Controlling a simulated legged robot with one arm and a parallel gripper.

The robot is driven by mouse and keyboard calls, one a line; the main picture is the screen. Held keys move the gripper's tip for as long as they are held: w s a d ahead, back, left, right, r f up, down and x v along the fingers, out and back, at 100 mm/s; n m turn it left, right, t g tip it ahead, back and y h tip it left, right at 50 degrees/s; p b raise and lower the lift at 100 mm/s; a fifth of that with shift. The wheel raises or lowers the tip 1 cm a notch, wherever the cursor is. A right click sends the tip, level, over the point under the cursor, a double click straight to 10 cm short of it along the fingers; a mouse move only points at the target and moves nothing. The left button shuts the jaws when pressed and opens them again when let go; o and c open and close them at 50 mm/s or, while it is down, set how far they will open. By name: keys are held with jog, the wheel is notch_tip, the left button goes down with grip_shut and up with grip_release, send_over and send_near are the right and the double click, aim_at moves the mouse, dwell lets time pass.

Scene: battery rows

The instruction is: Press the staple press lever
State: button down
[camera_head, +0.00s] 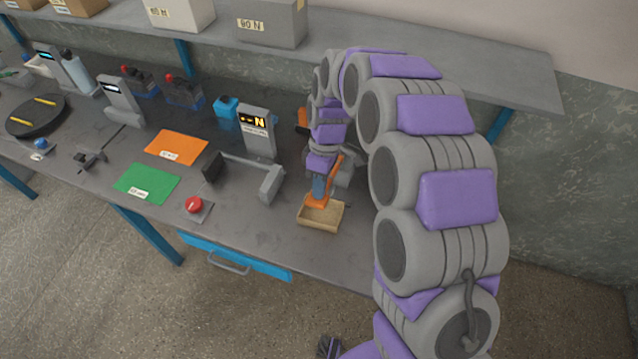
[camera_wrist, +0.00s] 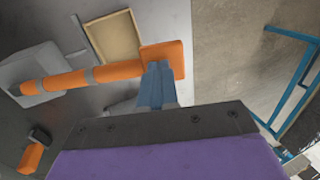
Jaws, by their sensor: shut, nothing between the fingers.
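The staple press lever is an orange bar with grey bands (camera_wrist: 80,77), ending in a flat orange pad (camera_wrist: 165,60). In the head view the pad (camera_head: 316,201) shows at the near end, by a small tan tray (camera_head: 333,216). The grey press body (camera_wrist: 28,72) is at the left of the wrist view; my arm partly hides it in the head view. My gripper (camera_head: 319,186) points down with its blue fingers shut and empty. In the wrist view the fingertips (camera_wrist: 158,68) are at the orange pad; I cannot tell whether they touch it.
Left of the press are a grey fixture (camera_head: 271,183), a display stand reading N (camera_head: 257,130) and a red button (camera_head: 194,204). Green (camera_head: 146,183) and orange (camera_head: 177,147) mats lie further left. A shelf with boxes (camera_head: 272,22) runs above the back. The bench's front edge is close to the tray.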

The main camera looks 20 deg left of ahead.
jog(key=shift+f, duration=0.1)
jog(key=f, duration=0.1)
jog(key=s+f+t, duration=0.1)
jog(key=f, duration=0.1)
jog(key=shift+s+t, duration=0.3)
jog(key=shift+s+d+f+t, duration=0.1)
jog(key=shift+s+f+t, duration=0.15)
jog(key=shift+f+t, duration=0.4)
jog(key=shift+s+f+t, duration=0.2)
jog(key=shift+s+f, duration=0.1)
jog(key=shift+f, duration=0.65)
jog(key=shift+s+d+f+t, duration=0.1)
jog(key=shift+s+f+t, duration=0.15)
jog(key=shift+f+t, duration=0.4)
jog(key=shift+s+f+g, duration=0.1)
jog(key=shift+f+g, duration=0.2)
jog(key=r+p, duration=0.1)
jog(key=r, duration=0.3)
jog(key=r+p, duration=0.2)
jog(key=r, duration=0.3)
jog(key=r+p, duration=0.1)
jog(key=r, duration=0.4)
jog(key=shift+w+a+r, duration=0.25)
jog(key=shift+w+a, duration=0.05)
jog(key=shift+w, duration=0.05)
jog(key=shift+a+r, duration=0.15)
jog(key=shift+r, duration=0.15)
